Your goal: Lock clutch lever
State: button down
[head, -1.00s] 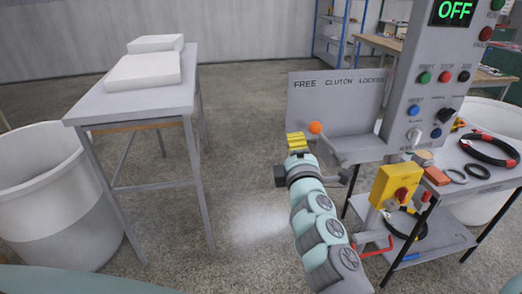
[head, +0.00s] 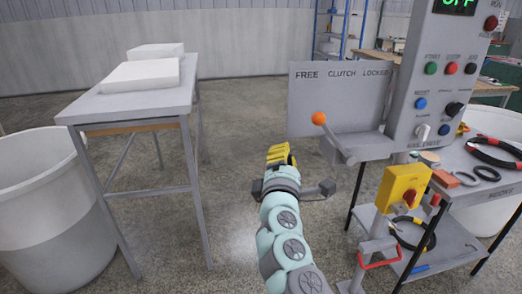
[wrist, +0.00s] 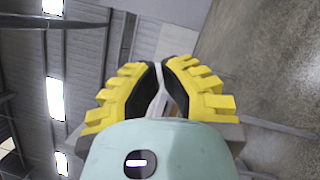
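The clutch lever (head: 333,137) has an orange knob (head: 319,118) and leans up and left from its pivot on the grey machine. Behind it is a plate (head: 305,100) lettered FREE, CLUTCH, LOCKED from left to right. The knob stands left of the plate's middle, between FREE and CLUTCH. My gripper (head: 281,153), with yellow fingers, is below and left of the knob in the picture, apart from it. In the wrist view its fingertips (wrist: 160,65) lie close together with a narrow gap and nothing held. The lever cannot be made out in the wrist view.
A control panel (head: 441,90) with buttons rises right of the plate. A yellow box with a red-orange switch (head: 405,186) stands below it. A side table (head: 470,180) carries hoses. At left are a grey table (head: 135,105) and a white bin (head: 45,210). Open floor lies between.

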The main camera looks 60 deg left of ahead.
jog(key=w+a+r+p, duration=0.3)
jog(key=w+a, duration=0.2)
jog(key=w, duration=0.4)
jog(key=shift+w+a, duration=0.2)
jog(key=shift+w, duration=0.2)
jog(key=shift+p, duration=0.3)
